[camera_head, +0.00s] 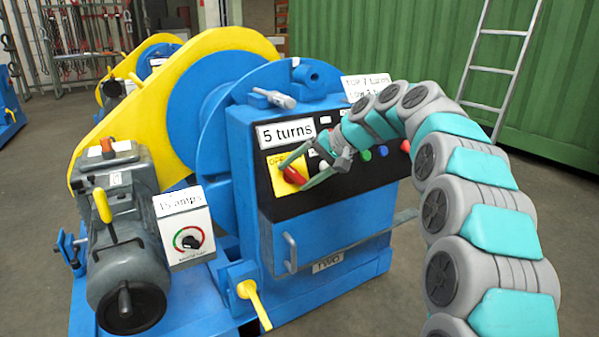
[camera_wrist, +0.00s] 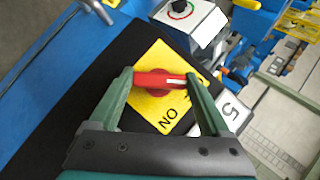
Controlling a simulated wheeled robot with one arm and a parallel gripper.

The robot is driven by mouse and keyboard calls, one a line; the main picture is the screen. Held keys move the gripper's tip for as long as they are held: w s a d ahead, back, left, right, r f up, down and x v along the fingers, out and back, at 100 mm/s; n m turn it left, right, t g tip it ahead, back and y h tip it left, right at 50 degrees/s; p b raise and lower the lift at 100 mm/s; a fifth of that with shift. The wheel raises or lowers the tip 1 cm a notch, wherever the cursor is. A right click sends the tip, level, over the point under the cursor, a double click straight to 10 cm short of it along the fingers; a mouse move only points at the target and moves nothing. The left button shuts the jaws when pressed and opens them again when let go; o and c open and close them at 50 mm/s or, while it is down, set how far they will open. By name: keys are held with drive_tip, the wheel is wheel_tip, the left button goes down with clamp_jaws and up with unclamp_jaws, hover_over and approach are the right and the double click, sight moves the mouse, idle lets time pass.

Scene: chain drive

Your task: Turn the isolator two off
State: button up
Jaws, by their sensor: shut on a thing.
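The isolator is a red rotary handle on a square yellow plate (camera_wrist: 150,108), set in the black panel of the blue cabinet. In the wrist view its red handle (camera_wrist: 158,80) lies nearly level across the picture, with a white mark toward its right end. ON is printed low on the plate; other lettering is partly hidden by the right finger. My gripper (camera_wrist: 160,76) is shut on the handle, one finger at each end. In the head view the gripper (camera_head: 294,174) reaches the red handle (camera_head: 292,177) from the right, and OFF shows at the plate's upper left.
Several coloured buttons (camera_head: 366,154) sit to the right on the panel, close to my wrist. A 5 turns label (camera_head: 286,132) is above the plate. A grey motor (camera_head: 125,240) and a 15 amps dial box (camera_head: 185,227) stand left. A yellow lever (camera_head: 254,303) sticks out below.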

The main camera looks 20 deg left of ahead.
drive_tip(key=shift+n+h, duration=0.3)
drive_tip(key=shift+n, duration=0.2)
idle(0.3)
drive_tip(key=o, duration=1.2)
drive_tip(key=v, duration=0.7)
drive_tip(key=shift+s+d+r+p, duration=0.1)
drive_tip(key=shift+d+r+p, duration=0.1)
drive_tip(key=shift+r+p, duration=0.15)
